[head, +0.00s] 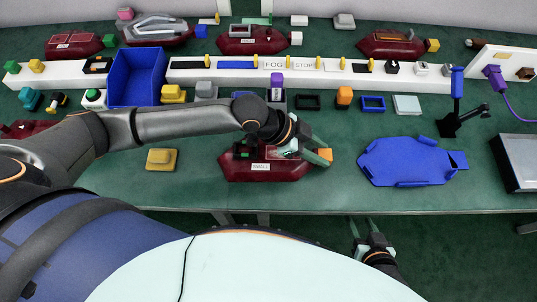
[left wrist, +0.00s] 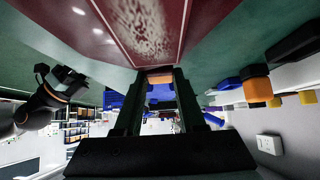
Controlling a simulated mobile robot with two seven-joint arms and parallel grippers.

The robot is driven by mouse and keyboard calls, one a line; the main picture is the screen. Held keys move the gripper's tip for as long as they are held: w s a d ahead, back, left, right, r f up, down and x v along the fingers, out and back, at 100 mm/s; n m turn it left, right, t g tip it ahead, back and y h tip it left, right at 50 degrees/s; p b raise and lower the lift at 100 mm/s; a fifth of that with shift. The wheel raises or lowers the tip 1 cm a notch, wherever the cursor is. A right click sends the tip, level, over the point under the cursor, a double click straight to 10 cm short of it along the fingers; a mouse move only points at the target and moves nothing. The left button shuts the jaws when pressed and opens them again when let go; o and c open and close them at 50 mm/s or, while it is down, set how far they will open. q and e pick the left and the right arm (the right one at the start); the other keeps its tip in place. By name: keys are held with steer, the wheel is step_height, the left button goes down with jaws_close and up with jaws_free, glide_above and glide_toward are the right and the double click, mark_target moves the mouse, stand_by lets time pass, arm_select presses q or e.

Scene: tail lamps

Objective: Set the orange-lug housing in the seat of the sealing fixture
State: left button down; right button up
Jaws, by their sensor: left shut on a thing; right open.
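The orange-lug housing (head: 265,171) is a dark red lamp body marked SMALL, near the front middle of the table. Its orange lug (head: 325,154) is at its right end. My left gripper (head: 318,153) is shut on this lug, which also shows between the fingers in the left wrist view (left wrist: 160,79). I cannot tell whether the housing touches the table. A flat blue tray-like piece with raised tabs (head: 405,162), apparently the sealing fixture, lies to the right, apart from the housing. My right gripper (head: 363,230) is open and empty, in front of the table's front edge.
A yellow block (head: 161,159) lies left of the housing. A black stand with a blue handle (head: 452,122) is behind the blue piece. A blue bin (head: 138,77) and a labelled white rail (head: 330,71) stand behind. Other red housings (head: 390,44) line the back.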

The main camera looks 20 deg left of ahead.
arm_select(q)
steer(key=shift+r, duration=0.15)
stand_by(0.5)
steer(key=shift+r, duration=0.3)
steer(key=r, duration=0.3)
steer(key=shift+s+p, duration=0.2)
steer(key=shift+p, duration=0.1)
steer(key=s+d+r+p, duration=0.2)
steer(key=s+r, duration=0.7)
steer(key=s, duration=0.4)
steer(key=shift+s, duration=0.2)
arm_select(e)
steer(key=shift+s+d+r, duration=0.4)
steer(key=shift+d+r, duration=0.25)
steer(key=shift+r, duration=0.1)
arm_select(q)
steer(key=shift+r, duration=0.1)
